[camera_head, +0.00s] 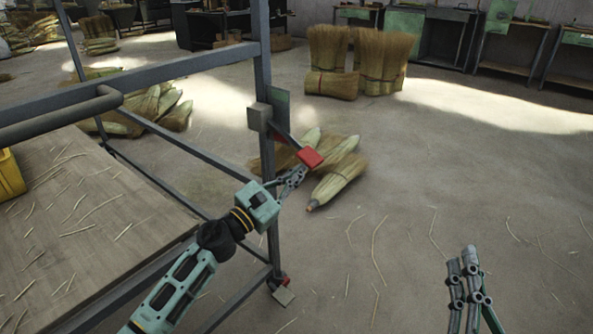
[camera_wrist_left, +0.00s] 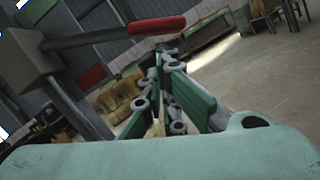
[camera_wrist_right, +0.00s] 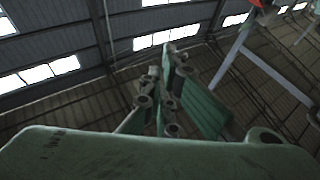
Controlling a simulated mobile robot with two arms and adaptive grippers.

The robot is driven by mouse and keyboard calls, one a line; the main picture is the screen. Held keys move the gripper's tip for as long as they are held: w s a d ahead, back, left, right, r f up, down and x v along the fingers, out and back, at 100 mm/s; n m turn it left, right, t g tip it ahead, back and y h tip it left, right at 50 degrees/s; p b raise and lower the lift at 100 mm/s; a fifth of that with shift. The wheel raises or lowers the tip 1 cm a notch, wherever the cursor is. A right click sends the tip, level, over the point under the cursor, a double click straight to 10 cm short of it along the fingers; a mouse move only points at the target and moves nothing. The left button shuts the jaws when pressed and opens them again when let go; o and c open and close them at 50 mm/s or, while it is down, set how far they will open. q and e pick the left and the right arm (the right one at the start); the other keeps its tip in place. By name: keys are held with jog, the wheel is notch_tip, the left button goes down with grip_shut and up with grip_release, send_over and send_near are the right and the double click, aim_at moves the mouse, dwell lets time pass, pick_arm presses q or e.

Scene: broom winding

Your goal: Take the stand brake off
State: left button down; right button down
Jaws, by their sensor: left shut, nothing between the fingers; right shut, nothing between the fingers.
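The stand brake is a lever with a red grip (camera_head: 310,157) on a dark arm that comes from a grey block (camera_head: 259,117) on the stand's post (camera_head: 264,70). My left gripper (camera_head: 299,172) is shut and empty, with its fingertips just below the red grip. In the left wrist view the red grip (camera_wrist_left: 157,26) lies just above the fingertips (camera_wrist_left: 160,58); I cannot tell whether they touch it. My right gripper (camera_head: 468,255) is shut and empty, away from the stand at the lower right. It also shows shut in the right wrist view (camera_wrist_right: 162,70).
The stand's frame holds a wooden board (camera_head: 90,225) with straw and a yellow bin (camera_head: 10,175). Broom heads (camera_head: 338,182) lie on the floor behind the lever. Straw bundles (camera_head: 360,60) stand farther back. The floor on the right is open, with loose straw.

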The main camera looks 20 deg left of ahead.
jog(key=shift+w+f+h, duration=0.2)
jog(key=shift+f+h, duration=0.1)
jog(key=shift+f, duration=0.25)
jog(key=shift+g, duration=0.3)
